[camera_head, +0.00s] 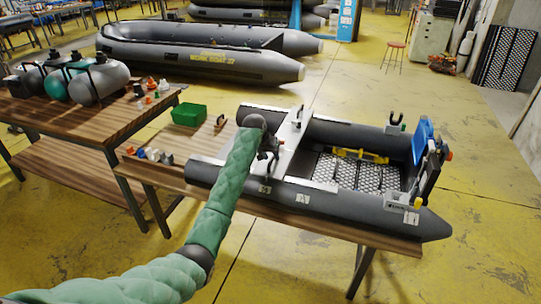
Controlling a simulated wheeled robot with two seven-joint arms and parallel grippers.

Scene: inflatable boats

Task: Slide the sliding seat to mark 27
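A small dark grey inflatable boat (360,213) lies on a wooden table. The sliding seat (293,143), a light grey board, spans the boat between its two side tubes. My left arm, in a green padded sleeve, reaches in from the lower left. My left gripper (268,158) is at the left part of the seat, small and dark. Its fingers are partly hidden, so I cannot tell whether they are open, shut or touching the seat. Small pale labels (302,198) sit along the near tube; their numbers are unreadable. My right gripper is not in view.
A green bin (189,114) and small coloured parts (150,155) are on the table left of the boat. A yellow pump-like item (360,154) lies in the boat. Tanks (98,82) stand on another table at left. A larger boat (200,52) lies behind.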

